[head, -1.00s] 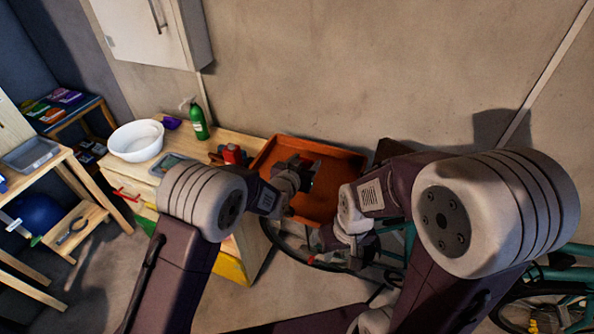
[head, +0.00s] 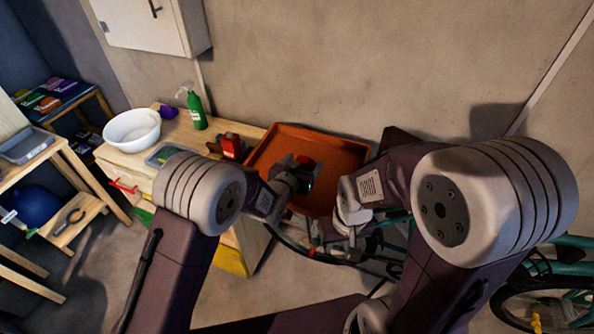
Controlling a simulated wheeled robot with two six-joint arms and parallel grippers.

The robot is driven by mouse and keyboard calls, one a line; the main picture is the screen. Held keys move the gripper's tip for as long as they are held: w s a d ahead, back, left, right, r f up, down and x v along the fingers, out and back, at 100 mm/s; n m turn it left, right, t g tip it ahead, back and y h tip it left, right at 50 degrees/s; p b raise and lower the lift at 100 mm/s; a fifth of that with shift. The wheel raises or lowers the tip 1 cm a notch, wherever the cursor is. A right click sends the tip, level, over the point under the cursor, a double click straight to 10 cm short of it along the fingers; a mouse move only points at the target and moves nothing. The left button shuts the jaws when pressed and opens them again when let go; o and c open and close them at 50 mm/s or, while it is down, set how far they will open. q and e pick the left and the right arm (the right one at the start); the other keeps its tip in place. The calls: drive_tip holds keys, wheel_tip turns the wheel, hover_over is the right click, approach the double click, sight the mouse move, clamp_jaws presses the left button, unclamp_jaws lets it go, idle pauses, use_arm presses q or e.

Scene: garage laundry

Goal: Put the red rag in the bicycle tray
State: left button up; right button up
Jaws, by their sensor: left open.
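The bicycle tray (head: 335,143) is a shallow orange-brown tray standing right of the wooden bench, by the bicycle. A small dark-red patch, apparently the red rag (head: 305,160), shows inside it, just beyond my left gripper. My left gripper (head: 303,174) is open over the tray's left part and hides some of the patch; I cannot tell whether they touch. My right gripper (head: 330,245) is low in front of the tray, partly hidden by its own arm, and its jaws are unclear.
The bench holds a white basin (head: 132,132), a green spray bottle (head: 195,108) and a red device (head: 232,146) close to the tray's left edge. A teal bicycle (head: 573,245) stands at right. Wall lies behind the tray.

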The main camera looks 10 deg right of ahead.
use_arm(q)
drive_tip(key=b+v, duration=0.1)
drive_tip(key=v, duration=0.9)
drive_tip(key=shift+s+a+r, duration=0.1)
drive_tip(key=shift+s+a, duration=0.05)
drive_tip(key=shift+s, duration=0.1)
